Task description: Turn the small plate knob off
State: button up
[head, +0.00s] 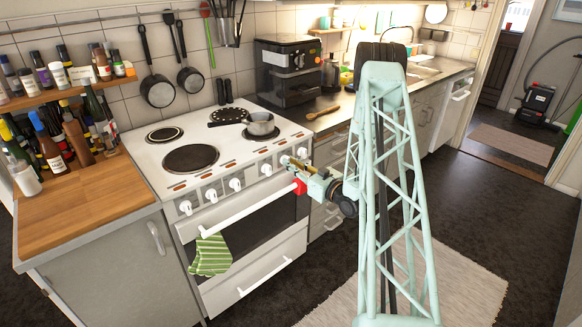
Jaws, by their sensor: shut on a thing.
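The white cooker (217,221) has a row of white knobs along its front panel. A knob near the left end (185,207) and one in the middle (236,184) are clear of my arm. My gripper (289,163) is at the right part of the row, its brassy fingers shut on a knob (284,160) there. The fingers partly cover this knob, so its pointer and setting cannot be read. Another knob (302,153) shows just right of the fingers. No label showing which knob belongs to the small plate is legible.
The white oven door handle (245,209) runs just below the gripper. A green striped cloth (210,255) hangs on the oven front. A coffee machine (288,71) stands on the counter behind.

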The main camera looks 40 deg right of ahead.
dwell(0.3)
jog(key=o, duration=0.9)
jog(key=shift+s, duration=0.1)
jog(key=shift+s, duration=5.9)
jog(key=shift+w+r, duration=0.1)
